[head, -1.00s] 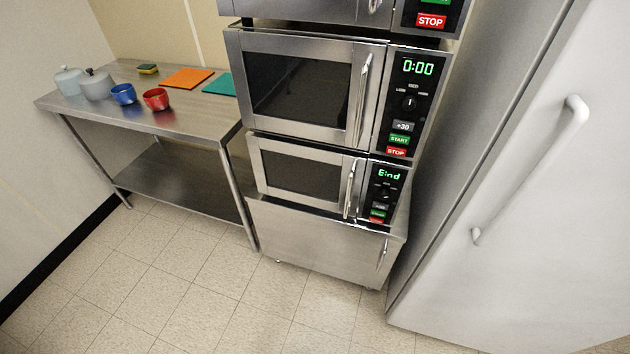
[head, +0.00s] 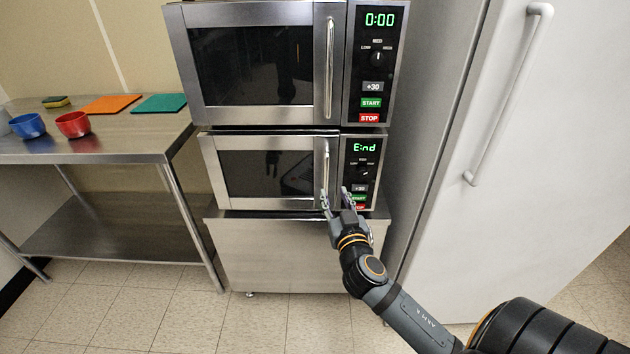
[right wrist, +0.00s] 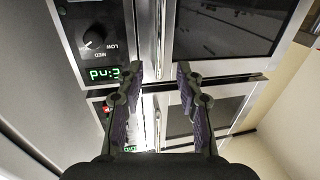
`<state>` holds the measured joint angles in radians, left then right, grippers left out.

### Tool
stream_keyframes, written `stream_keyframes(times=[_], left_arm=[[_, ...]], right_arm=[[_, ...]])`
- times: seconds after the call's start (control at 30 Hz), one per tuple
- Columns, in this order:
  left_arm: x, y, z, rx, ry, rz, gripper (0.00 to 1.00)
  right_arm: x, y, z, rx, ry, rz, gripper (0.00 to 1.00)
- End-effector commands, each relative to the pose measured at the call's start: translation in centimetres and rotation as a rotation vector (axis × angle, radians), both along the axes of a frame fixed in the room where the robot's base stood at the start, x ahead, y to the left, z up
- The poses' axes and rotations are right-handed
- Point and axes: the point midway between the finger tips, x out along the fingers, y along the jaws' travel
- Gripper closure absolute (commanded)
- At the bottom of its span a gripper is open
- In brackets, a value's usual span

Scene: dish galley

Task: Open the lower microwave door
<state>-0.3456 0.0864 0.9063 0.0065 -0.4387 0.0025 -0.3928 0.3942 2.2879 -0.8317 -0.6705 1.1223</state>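The lower microwave (head: 207,170) has a steel-framed door with a dark window (head: 250,175), and the door is shut. Its upright bar handle (head: 325,160) is at the door's right edge. My right gripper (head: 336,195) is open and empty in front of the handle's lower end. In the head view, one finger overlaps the handle's lower end and the other is over the control panel (head: 362,155). In the right wrist view, upside down, the handle (right wrist: 160,28) runs between the lines of the open fingers (right wrist: 160,72); contact cannot be told. My left gripper is out of view.
The upper microwave (head: 183,60) sits directly above, its door shut. A white cabinet door with a long handle (head: 505,105) stands at the right. A steel table (head: 130,145) at the left bears bowls and mats. Floor in front is clear.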

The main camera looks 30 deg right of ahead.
Motion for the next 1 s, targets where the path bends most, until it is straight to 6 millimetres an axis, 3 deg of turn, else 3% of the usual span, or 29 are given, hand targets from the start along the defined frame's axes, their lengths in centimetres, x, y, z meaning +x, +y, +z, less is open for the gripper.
stream_keyframes(times=[0.5, 0.9, 1.0], left_arm=[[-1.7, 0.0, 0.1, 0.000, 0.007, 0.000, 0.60], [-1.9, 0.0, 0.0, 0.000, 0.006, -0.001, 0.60], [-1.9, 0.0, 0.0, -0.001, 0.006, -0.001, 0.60]], right_arm=[[8.6, -3.2, 0.1, 0.000, 0.001, 0.000, 0.64], [9.7, -3.6, 0.0, -0.001, 0.001, 0.002, 0.64], [9.7, -3.6, 0.0, 0.000, 0.002, 0.002, 0.76]])
